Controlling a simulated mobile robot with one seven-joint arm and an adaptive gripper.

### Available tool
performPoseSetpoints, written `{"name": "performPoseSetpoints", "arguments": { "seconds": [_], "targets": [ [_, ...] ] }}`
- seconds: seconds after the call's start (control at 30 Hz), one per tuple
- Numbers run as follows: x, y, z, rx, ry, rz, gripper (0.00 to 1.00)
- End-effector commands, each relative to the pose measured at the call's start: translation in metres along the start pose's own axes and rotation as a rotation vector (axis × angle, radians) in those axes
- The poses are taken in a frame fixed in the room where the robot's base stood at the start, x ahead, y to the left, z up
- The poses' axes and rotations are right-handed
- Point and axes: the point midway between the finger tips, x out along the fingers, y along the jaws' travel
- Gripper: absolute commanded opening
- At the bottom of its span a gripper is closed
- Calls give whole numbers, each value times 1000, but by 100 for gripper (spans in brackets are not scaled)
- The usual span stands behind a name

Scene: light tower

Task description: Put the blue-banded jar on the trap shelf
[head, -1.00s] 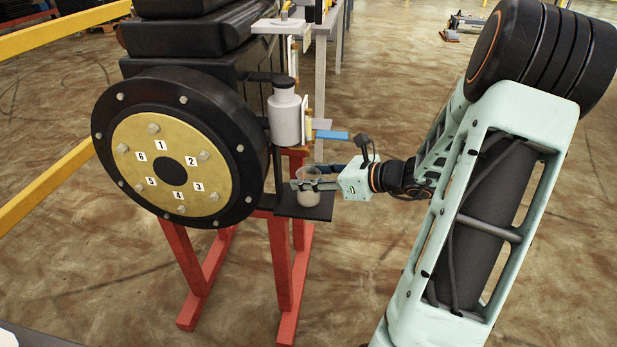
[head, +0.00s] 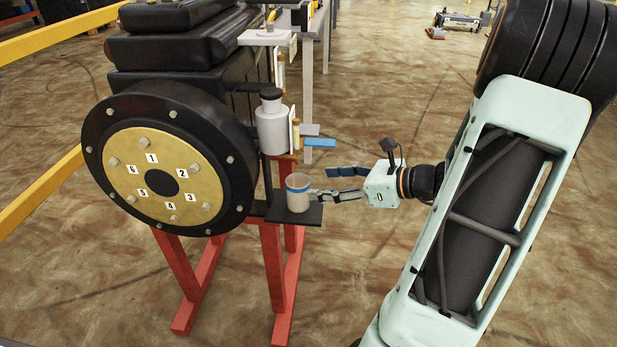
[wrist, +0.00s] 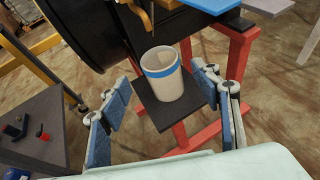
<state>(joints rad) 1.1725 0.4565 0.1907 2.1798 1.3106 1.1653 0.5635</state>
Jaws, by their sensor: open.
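The blue-banded jar (head: 298,193) stands upright on the small dark trap shelf (head: 312,215), under the grey bottle-shaped vessel. It also shows in the wrist view (wrist: 162,77), standing on the dark shelf (wrist: 162,113), with its open top and blue band visible. My gripper (head: 332,184) is open and empty, to the right of the jar and apart from it. In the wrist view its two blue-padded fingers (wrist: 162,108) are spread wide, with the jar beyond and between them.
A black drum with a numbered brass plate (head: 118,167) stands left, on red legs (head: 271,280). Floor right of the shelf is clear.

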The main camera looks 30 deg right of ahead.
Motion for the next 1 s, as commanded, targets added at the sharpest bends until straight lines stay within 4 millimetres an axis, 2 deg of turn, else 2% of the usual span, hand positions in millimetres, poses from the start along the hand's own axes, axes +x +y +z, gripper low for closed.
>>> {"name": "performPoseSetpoints", "arguments": {
  "seconds": [0.1, 0.3, 0.87, 1.0],
  "targets": [
    [-20, -1, 2, 0, 0, -2, 58],
    [-32, 0, 0, 0, 0, 1, 58],
    [-32, 1, 0, -6, 3, 4, 58],
    [-26, 13, -5, -94, 60, 57, 58]
  ]
}}
